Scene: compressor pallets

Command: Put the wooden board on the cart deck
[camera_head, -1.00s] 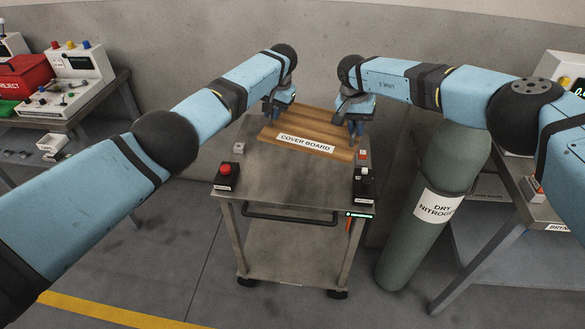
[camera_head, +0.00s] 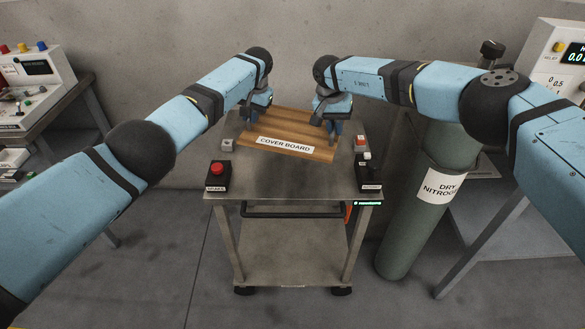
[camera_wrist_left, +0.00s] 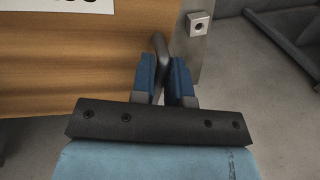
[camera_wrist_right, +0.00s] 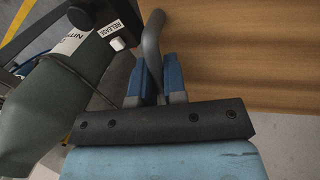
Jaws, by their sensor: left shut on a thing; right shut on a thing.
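The wooden board (camera_head: 287,128), labelled COVER BOARD, is over the back part of the cart deck (camera_head: 290,178), slightly askew to it. I cannot tell whether it touches the deck or hangs just above it. My left gripper (camera_head: 246,112) is shut on a grey handle at the board's left end; the handle shows between the fingers in the left wrist view (camera_wrist_left: 166,82). My right gripper (camera_head: 333,128) is shut on the grey handle at the right end, seen in the right wrist view (camera_wrist_right: 158,85). The board's underside is hidden.
A red button box (camera_head: 218,176) stands at the deck's front left corner and a dark switch box (camera_head: 369,178) at the front right. Small blocks sit at both side edges. A green nitrogen cylinder (camera_head: 410,235) stands right of the cart. Benches flank both sides.

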